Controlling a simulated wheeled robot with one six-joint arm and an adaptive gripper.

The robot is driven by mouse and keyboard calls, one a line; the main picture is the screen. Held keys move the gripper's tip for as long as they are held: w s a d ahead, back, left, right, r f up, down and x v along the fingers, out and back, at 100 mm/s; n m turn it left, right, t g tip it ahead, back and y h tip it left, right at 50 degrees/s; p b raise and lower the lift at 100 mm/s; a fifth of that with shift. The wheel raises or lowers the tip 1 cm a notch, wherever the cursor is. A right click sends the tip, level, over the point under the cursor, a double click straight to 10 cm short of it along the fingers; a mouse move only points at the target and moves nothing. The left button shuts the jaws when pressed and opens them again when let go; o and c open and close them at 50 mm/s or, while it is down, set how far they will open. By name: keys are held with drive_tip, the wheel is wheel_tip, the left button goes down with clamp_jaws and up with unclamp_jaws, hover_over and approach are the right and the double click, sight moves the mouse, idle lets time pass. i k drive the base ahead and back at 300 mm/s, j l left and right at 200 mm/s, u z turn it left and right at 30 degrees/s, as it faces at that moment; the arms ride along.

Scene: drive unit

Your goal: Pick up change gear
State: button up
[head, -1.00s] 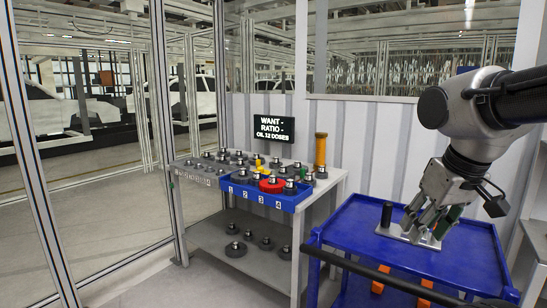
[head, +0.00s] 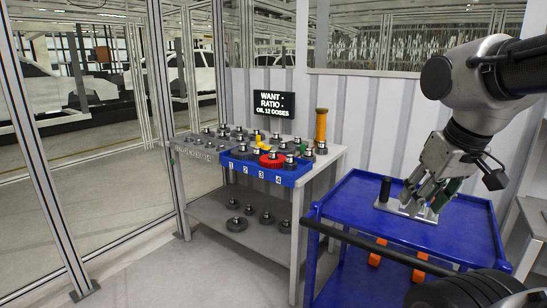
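Change gears stand on the grey bench (head: 330,152) in the middle of the head view. A blue tray (head: 258,173) numbered 1 to 4 sits along its front edge and holds a red gear (head: 271,160), a yellow piece (head: 259,147) and several dark gears with light hubs. More dark gears (head: 237,223) lie on the bench's lower shelf. My gripper (head: 425,203) is well to the right of the bench, pointing down at a metal plate (head: 405,208) on the blue cart. Its fingers are small and partly overlapped, so whether they hold anything is unclear.
The blue cart (head: 360,205) stands right of the bench, with a dark cylinder (head: 385,189) on its top and orange pieces (head: 377,252) lower down. A sign (head: 273,104) and a yellow-orange column (head: 321,125) rise behind the bench. Floor (head: 150,275) is clear at front left.

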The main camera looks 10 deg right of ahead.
sight(273, 157)
drive_tip(key=i+j+u, duration=0.4)
drive_tip(key=i+u, duration=0.15)
drive_tip(key=i, duration=0.25)
drive_tip(key=i+j+u, duration=0.25)
drive_tip(key=i, duration=0.65)
drive_tip(key=i+z, duration=0.45)
drive_tip(key=i+j+z, duration=0.2)
drive_tip(key=z, duration=0.25)
drive_tip(key=i+j+z, duration=0.3)
drive_tip(key=z, duration=0.15)
drive_tip(key=i+j+z, duration=0.25)
drive_tip(key=j+z, duration=0.15)
